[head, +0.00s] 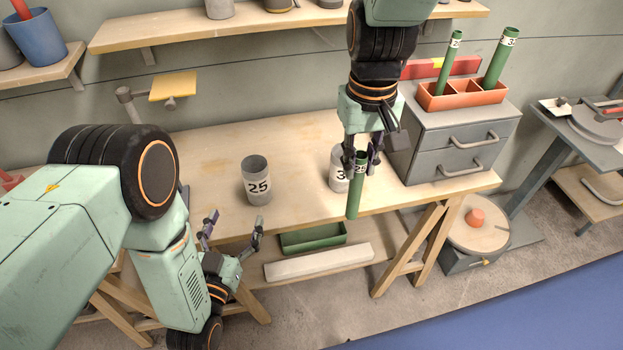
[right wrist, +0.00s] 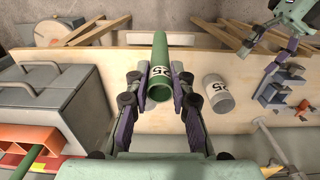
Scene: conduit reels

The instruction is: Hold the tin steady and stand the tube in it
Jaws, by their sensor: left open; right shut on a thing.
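The green tube (head: 355,195) hangs roughly upright between the fingers of my right gripper (head: 362,163), near the bench's front edge. In the right wrist view the tube (right wrist: 160,60) shows a white label reading 25. A grey tin (head: 256,182) labelled 25 stands upright on the bench, left of the tube; it also shows in the right wrist view (right wrist: 217,95). A second tin (head: 338,172), its label starting with 3, stands partly hidden behind the tube and right gripper. My left gripper (head: 233,232) is open and empty, in front of and below the 25 tin, apart from it.
A grey drawer cabinet (head: 455,145) stands at the bench's right, with an orange divided box (head: 463,97) holding two green tubes. A yellow plate on a stand (head: 173,86) is at the back left. A green tray (head: 313,238) lies below.

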